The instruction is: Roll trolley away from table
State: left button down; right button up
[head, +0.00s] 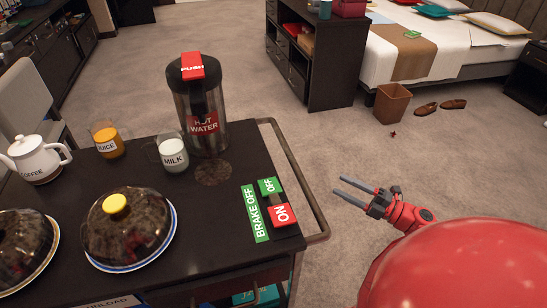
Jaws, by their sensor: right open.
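The dark trolley (222,228) fills the lower left of the head view, with a metal rail (297,178) along its right end. A brake switch with a green OFF part (269,187) and a red ON part (281,214) sits near that end, beside a green "BRAKE OFF" label (254,213). I cannot tell for sure which part is pressed. My right gripper (338,186) is open and empty, to the right of the rail and apart from it in the picture, its fingers pointing left. My left gripper is not in view. I cannot make out a separate table by the trolley.
On the trolley stand a hot water dispenser (203,105), a milk cup (173,155), a juice cup (108,142), a coffee pot (36,160) and covered dishes (130,228). A chair (35,100) is at left. A bin (391,104) and shoes stand near the bed.

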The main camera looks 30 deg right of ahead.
aim_at(293, 161)
jog(key=x, duration=1.7)
jog(key=shift+r+p, duration=0.15)
jog(key=shift+p, duration=0.15)
grip_shut()
dwell(0.5)
